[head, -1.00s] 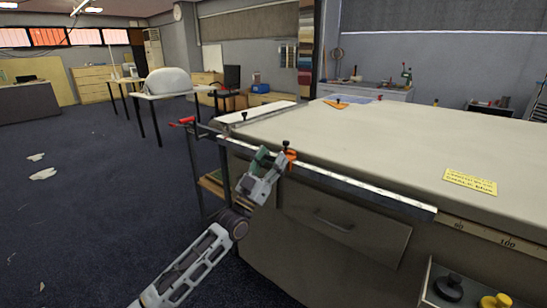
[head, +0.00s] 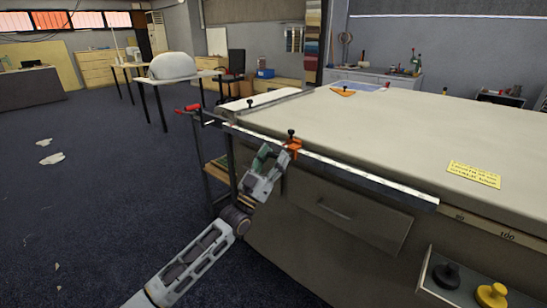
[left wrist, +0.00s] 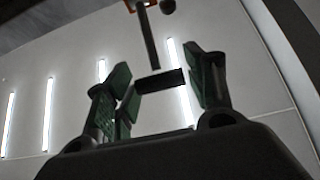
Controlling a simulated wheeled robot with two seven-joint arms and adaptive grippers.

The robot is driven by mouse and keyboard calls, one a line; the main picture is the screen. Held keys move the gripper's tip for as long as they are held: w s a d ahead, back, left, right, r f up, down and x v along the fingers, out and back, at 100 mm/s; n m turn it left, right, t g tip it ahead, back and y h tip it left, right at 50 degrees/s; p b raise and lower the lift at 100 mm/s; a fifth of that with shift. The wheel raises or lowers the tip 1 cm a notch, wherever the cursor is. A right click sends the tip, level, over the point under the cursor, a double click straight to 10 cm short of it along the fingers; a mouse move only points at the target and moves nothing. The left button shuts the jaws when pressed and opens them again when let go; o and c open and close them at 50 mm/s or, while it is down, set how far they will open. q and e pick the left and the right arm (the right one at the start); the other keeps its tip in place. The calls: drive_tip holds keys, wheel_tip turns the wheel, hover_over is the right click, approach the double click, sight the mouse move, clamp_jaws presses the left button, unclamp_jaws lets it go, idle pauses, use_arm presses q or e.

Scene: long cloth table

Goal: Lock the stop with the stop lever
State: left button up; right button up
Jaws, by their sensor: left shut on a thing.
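The orange stop (head: 294,145) sits on the long metal rail (head: 345,171) along the table's near edge, with a black knob on top. My left gripper (head: 270,156) is just below and left of the stop, coming up from beneath. In the left wrist view my left gripper (left wrist: 160,82) is shut on the dark stop lever (left wrist: 160,80), whose crossbar lies between the green finger pads. A thin stem runs up from it toward the orange stop (left wrist: 130,4) at the top edge. In the head view the lever is hidden by the fingers. My right gripper is out of view.
The cloth table (head: 400,130) fills the right, with a yellow note (head: 473,174) near its front edge. An orange triangle (head: 342,91) lies at the back. Black and yellow knobs (head: 491,294) sit in a tray below. Floor to the left is open.

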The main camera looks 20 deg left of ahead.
use_arm(q)
drive_tip(key=o, duration=1.5)
drive_tip(key=shift+f, duration=0.1)
drive_tip(key=shift+v, duration=6)
drive_tip(key=shift+a, duration=0.1)
